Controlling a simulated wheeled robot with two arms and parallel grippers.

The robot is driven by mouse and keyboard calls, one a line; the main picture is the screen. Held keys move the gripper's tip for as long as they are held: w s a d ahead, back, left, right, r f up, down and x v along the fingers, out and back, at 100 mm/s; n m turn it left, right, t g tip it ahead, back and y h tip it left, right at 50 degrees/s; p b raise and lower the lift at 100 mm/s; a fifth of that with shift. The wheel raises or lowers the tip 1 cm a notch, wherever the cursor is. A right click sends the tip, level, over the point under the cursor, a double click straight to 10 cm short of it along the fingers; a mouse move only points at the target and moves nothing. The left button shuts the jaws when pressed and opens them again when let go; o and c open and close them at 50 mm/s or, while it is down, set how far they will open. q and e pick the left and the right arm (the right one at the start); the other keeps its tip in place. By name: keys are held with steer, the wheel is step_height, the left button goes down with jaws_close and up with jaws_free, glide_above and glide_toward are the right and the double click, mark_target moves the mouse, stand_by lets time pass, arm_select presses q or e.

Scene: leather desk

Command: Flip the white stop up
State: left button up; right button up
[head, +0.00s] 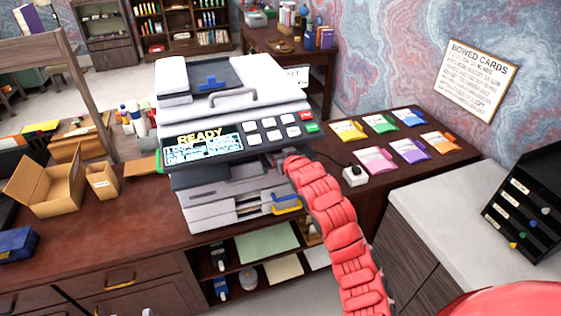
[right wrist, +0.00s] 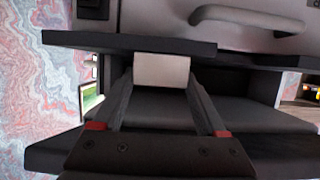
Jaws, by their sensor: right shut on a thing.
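The printer (head: 240,115) stands on the wooden desk with its panel reading READY. The white stop (right wrist: 161,70) shows in the right wrist view as a pale, flat block at the edge of a dark tray. My right gripper (right wrist: 160,84) has its two dark fingers on either side of the stop, shut on it. In the head view, my red right arm reaches to the printer's right side, and my right gripper (head: 283,165) is mostly hidden there. The stop cannot be made out in the head view. My left gripper is not in view.
The grey printer lid with its handle (right wrist: 248,17) is close above the gripper. A white socket box (head: 355,176) and several coloured card packs (head: 380,124) lie to the right of the printer. An open cardboard box (head: 45,182) stands at the left.

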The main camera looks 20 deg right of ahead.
stand_by(0.3)
steer(key=o, duration=1.3)
steer(key=p+v, duration=1)
steer(key=v, duration=0.7)
steer(key=shift+s, duration=0.15)
steer(key=shift+r, duration=0.1)
